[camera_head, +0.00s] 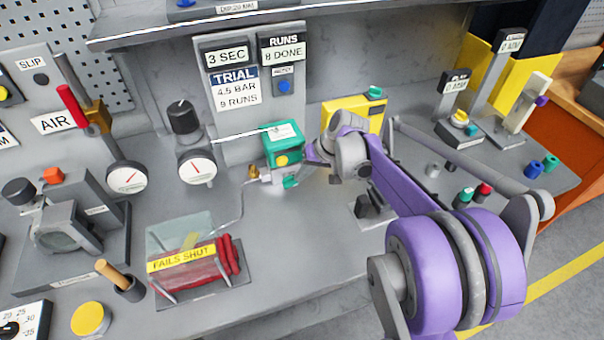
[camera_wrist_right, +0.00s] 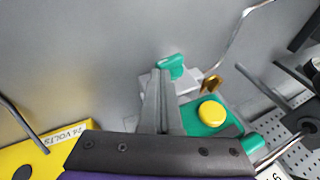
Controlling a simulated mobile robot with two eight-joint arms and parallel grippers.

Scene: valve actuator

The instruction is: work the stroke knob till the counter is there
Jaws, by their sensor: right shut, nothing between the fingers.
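The runs counter (camera_head: 282,50) on the back panel reads 8 DONE. The trial card (camera_head: 236,88) beside it reads 4.5 BAR, 9 RUNS. A green valve box (camera_head: 284,137) carries a round yellow knob (camera_head: 282,160); I cannot tell for sure that this is the stroke knob. A green tab (camera_head: 291,182) sits below it. My right gripper (camera_head: 312,158) is just right of the box. In the wrist view its fingers (camera_wrist_right: 160,78) are shut and empty, close to the green tab (camera_wrist_right: 170,66); the yellow knob (camera_wrist_right: 211,110) is to their right. My left gripper is not in view.
A FAILS SHUT actuator (camera_head: 190,262) sits in front, joined by a thin tube. A yellow box (camera_head: 345,114) stands behind my right wrist. The bench front centre is mostly clear.

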